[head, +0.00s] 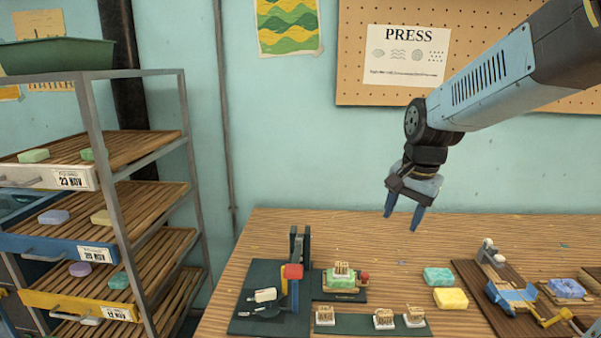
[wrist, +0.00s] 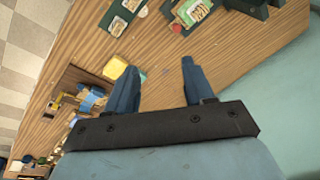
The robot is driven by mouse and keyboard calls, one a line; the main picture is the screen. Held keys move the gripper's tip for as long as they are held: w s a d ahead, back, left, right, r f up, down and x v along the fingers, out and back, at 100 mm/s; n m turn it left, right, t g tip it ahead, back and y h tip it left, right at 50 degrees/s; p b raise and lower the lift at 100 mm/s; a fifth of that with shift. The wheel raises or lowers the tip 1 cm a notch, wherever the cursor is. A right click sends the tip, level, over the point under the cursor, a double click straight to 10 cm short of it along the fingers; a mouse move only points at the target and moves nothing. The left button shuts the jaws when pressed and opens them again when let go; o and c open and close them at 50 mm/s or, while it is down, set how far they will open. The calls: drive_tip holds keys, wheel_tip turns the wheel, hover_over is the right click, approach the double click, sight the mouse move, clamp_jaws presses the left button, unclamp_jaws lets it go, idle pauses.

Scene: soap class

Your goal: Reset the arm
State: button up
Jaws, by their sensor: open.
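My gripper (head: 403,211) hangs from my blue-grey arm above the back of the wooden table (head: 300,226), in front of the teal wall. Its two blue fingers point down, spread apart with nothing between them. In the wrist view my gripper (wrist: 157,85) is also open and empty, with the table top below it. The fingers touch no object in either view.
A green soap (head: 438,276) and a yellow soap (head: 450,298) lie below and right of my gripper. A dark press stand (head: 299,255) rises to the left. A slatted drying rack (head: 150,200) stands at far left. The table's back strip is clear.

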drive_tip(key=s+r+n+t, duration=0.1)
drive_tip(key=s+r+n, duration=0.1)
drive_tip(key=s+n, duration=0.2)
drive_tip(key=s+d+r+n+t, duration=0.1)
drive_tip(key=s+r+n+t, duration=0.1)
drive_tip(key=s, duration=0.8)
drive_tip(key=shift+s+d+r+n+h, duration=0.3)
drive_tip(key=shift+r+n+h, duration=0.1)
drive_tip(key=shift+n, duration=0.5)
